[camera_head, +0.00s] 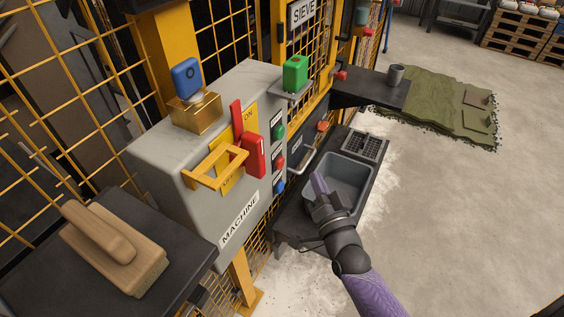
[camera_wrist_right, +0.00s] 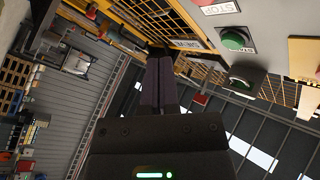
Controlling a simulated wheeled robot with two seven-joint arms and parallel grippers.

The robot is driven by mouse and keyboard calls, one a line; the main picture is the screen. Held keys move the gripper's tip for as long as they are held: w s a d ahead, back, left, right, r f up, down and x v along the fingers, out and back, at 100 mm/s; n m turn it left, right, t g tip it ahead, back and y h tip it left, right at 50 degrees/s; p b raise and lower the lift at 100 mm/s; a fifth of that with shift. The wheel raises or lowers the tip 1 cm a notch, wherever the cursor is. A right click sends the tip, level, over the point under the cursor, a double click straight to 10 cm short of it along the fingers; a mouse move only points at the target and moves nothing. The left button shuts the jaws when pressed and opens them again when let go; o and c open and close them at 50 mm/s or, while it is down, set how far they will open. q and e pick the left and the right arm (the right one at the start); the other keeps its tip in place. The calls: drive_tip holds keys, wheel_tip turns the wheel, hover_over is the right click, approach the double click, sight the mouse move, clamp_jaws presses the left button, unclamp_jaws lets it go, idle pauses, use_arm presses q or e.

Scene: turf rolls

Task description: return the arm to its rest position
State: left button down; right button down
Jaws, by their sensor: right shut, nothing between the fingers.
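My right arm comes in from the bottom of the head view, and its gripper (camera_head: 318,184) is over the near side of a grey basin. The gripper is shut with nothing between its fingers. The right wrist view shows its two dark purple fingers (camera_wrist_right: 158,82) pressed together. My left gripper is not in either view.
A grey machine box (camera_head: 160,150) with a red lever, yellow guard and coloured buttons stands left of the gripper. The basin (camera_head: 365,182) sits on a dark bench. A wooden brush (camera_head: 112,240) lies on a dark shelf. Open floor (camera_head: 470,220) is at right.

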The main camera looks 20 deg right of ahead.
idle(0.3)
drive_tip(key=s+a+f+n+g+y, duration=0.15)
drive_tip(key=s+f+g, duration=0.3)
drive_tip(key=f, duration=0.45)
drive_tip(key=s+a+f+n+g, duration=0.1)
drive_tip(key=s+f+n+g, duration=0.2)
drive_tip(key=s+f, duration=0.4)
drive_tip(key=s+a+f+n+g, duration=0.15)
drive_tip(key=s+f+g, duration=0.3)
drive_tip(key=f, duration=0.55)
drive_tip(key=s+f+n+g, duration=0.2)
drive_tip(key=s+f+g, duration=0.1)
drive_tip(key=s, duration=0.8)
drive_tip(key=s+d+f+n+g, duration=0.1)
drive_tip(key=s+f+g, duration=0.3)
drive_tip(key=s, duration=0.7)
drive_tip(key=shift+f+n+h, duration=0.35)
drive_tip(key=shift+f+n, duration=0.1)
drive_tip(key=shift+n, duration=0.45)
drive_tip(key=shift+d, duration=0.1)
